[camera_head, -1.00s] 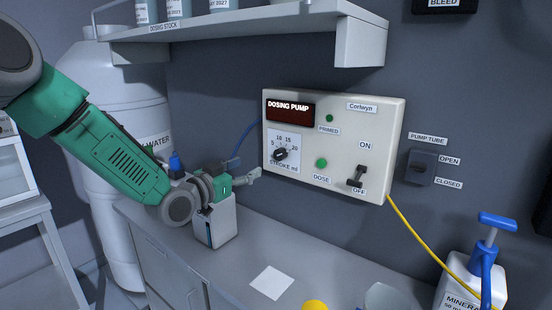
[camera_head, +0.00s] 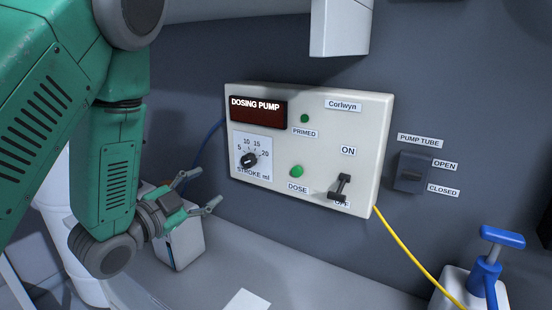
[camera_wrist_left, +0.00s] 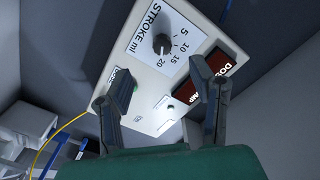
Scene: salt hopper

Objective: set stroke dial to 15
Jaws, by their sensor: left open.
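The stroke dial (camera_head: 249,160) is a small black knob on a white plate marked 5, 10, 15, 20, at the left of the white dosing pump panel (camera_head: 325,110). It also shows in the left wrist view (camera_wrist_left: 161,44), beyond the fingers. The exact mark its pointer faces is too small to read surely. My left gripper (camera_head: 201,190) is open and empty, to the left of the panel and lower than the dial, apart from it. In the left wrist view its two fingers (camera_wrist_left: 155,92) are spread, with the panel beyond them. My right gripper is not in view.
The panel also carries a green dose button (camera_head: 297,171) and a black ON/OFF switch (camera_head: 342,187). A pump tube switch (camera_head: 411,172) is on the wall to the right. A white box (camera_head: 181,244) stands below my left gripper. A shelf (camera_head: 341,28) overhangs the panel.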

